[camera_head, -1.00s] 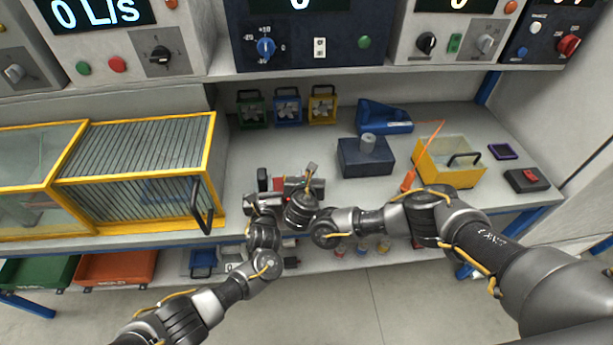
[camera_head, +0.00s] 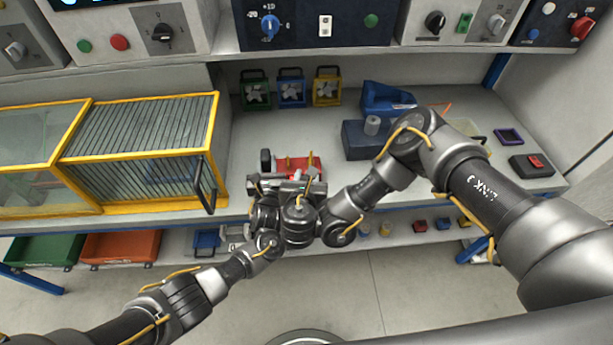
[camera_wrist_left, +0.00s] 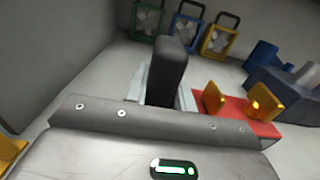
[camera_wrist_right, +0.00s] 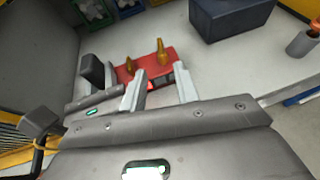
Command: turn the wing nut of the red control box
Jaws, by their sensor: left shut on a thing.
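The red control box (camera_head: 303,164) lies near the shelf's front edge. Two yellow upright pieces, seemingly wings of the wing nut (camera_head: 311,157), stand on it; they also show in the left wrist view (camera_wrist_left: 265,101) and the right wrist view (camera_wrist_right: 161,53). A black upright block (camera_head: 265,159) is at the box's left end. My left gripper (camera_wrist_left: 160,90) is shut on this block, its light fingers on both sides. My right gripper (camera_wrist_right: 160,88) is open and empty at the box's front side, short of the yellow pieces. Its fingertips are partly hidden in the head view.
A yellow-framed cage (camera_head: 140,160) with a black handle stands close on the left. Several small fan units (camera_head: 291,90) stand at the back. The shelf behind the box is clear.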

